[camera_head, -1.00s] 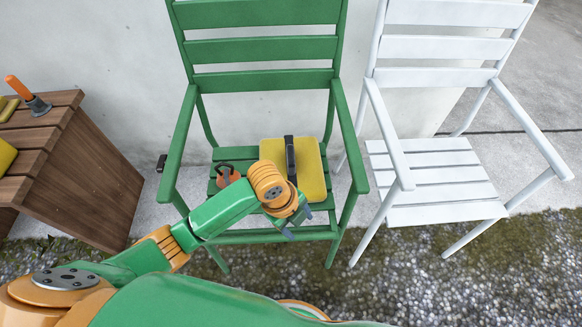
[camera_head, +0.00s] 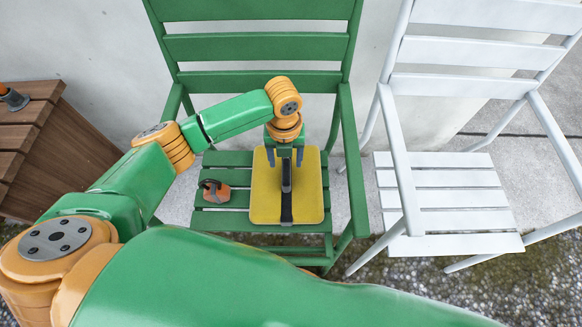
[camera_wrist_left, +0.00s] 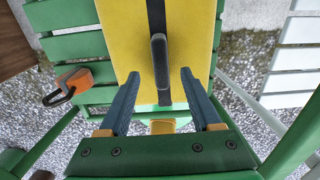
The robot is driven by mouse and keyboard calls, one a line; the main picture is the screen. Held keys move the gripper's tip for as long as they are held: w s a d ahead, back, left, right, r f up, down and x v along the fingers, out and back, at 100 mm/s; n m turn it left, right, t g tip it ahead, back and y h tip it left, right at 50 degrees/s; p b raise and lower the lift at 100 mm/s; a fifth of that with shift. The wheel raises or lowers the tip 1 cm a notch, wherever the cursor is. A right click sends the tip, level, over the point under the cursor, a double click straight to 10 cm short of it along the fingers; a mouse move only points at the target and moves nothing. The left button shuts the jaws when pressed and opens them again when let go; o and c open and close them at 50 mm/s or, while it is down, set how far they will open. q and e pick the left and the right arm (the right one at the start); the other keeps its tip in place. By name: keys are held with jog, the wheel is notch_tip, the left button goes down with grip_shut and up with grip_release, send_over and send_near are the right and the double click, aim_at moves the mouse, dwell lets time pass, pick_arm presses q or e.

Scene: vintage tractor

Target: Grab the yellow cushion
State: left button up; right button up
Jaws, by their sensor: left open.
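The yellow cushion (camera_head: 304,200) lies flat on the seat of the green chair (camera_head: 227,220). A dark strap (camera_head: 286,212) runs down its middle, with a raised dark handle (camera_head: 286,175). My left gripper (camera_head: 285,160) is above the cushion's back half, pointing down, with its fingers open on either side of the handle in the picture. In the left wrist view, the cushion (camera_wrist_left: 195,35) fills the upper middle. The handle (camera_wrist_left: 160,62) stands ahead of and between the open fingertips (camera_wrist_left: 160,75), and nothing is gripped. My right gripper is not in view.
An orange-and-dark padlock-like object (camera_head: 215,191) lies on the seat left of the cushion. The green chair's armrest (camera_head: 352,165) rises at the right. A white chair (camera_head: 450,190) stands at right, a wooden table (camera_head: 55,145) at left.

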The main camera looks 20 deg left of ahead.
aim_at(286, 171)
pick_arm(q)
jog(key=f+b, duration=0.1)
jog(key=f, duration=0.5)
jog(key=shift+s+d+b, duration=0.1)
jog(key=shift+s+b, duration=0.1)
jog(key=shift+b, duration=0.2)
jog(key=shift+f, duration=0.1)
jog(key=shift+c, duration=0.4)
grip_shut()
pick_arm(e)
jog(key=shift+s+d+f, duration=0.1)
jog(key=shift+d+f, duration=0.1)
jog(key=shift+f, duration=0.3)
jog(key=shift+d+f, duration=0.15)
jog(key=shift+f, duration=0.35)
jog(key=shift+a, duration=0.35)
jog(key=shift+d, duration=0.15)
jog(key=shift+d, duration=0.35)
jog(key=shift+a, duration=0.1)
